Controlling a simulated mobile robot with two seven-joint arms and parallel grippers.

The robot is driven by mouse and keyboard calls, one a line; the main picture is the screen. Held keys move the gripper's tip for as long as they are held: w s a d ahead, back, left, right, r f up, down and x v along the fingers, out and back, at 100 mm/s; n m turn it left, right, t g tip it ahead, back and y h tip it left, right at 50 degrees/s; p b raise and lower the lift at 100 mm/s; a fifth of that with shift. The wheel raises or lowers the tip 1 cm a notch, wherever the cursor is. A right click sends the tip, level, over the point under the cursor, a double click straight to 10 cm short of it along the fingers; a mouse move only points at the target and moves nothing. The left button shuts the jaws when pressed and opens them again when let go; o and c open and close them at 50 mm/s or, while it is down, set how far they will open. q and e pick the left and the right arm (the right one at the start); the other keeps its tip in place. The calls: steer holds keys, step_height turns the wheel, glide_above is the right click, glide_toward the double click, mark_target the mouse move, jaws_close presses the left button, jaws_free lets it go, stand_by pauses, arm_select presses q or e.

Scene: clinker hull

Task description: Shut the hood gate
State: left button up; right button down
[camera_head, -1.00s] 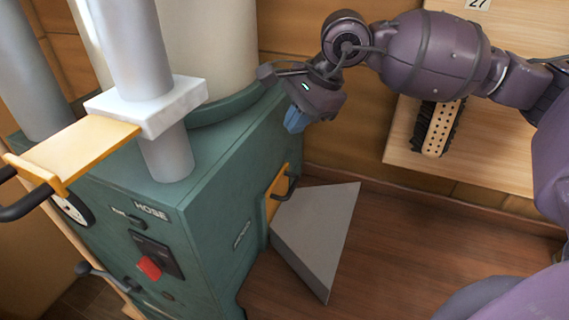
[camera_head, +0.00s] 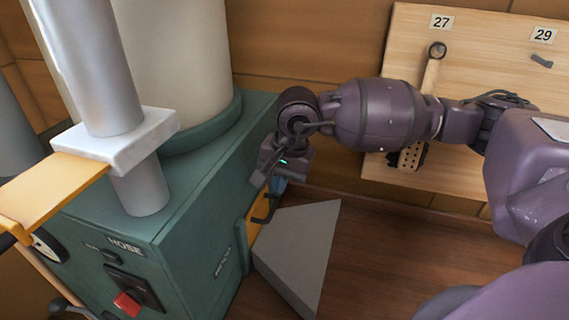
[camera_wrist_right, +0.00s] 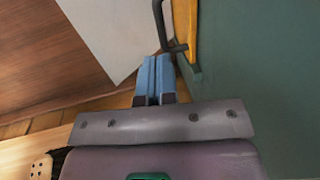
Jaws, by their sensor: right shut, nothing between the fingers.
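A yellow gate plate (camera_head: 252,222) with a dark bar handle (camera_head: 264,208) stands out of the right side of the green machine (camera_head: 190,235), beside a grey wedge-shaped hood (camera_head: 300,245). The label near it is too small to read surely. My right gripper (camera_head: 277,187) points down just above the handle, its blue fingers together and empty. In the right wrist view the fingers (camera_wrist_right: 155,75) are close beside the handle (camera_wrist_right: 163,28) and the yellow plate (camera_wrist_right: 186,25); I cannot tell whether they touch. My left gripper is out of view.
Another yellow gate plate (camera_head: 45,195) sticks out left from a white collar (camera_head: 118,140) on a grey pipe, above the label HOSE. A wooden tool board (camera_head: 460,110) stands at the back right. Floor is clear right of the hood.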

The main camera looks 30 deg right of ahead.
mark_target(274, 209)
steer(key=f, duration=0.4)
steer(key=w+f, duration=0.1)
steer(key=f, duration=0.1)
steer(key=shift+a+p, duration=0.4)
steer(key=shift+f, duration=0.1)
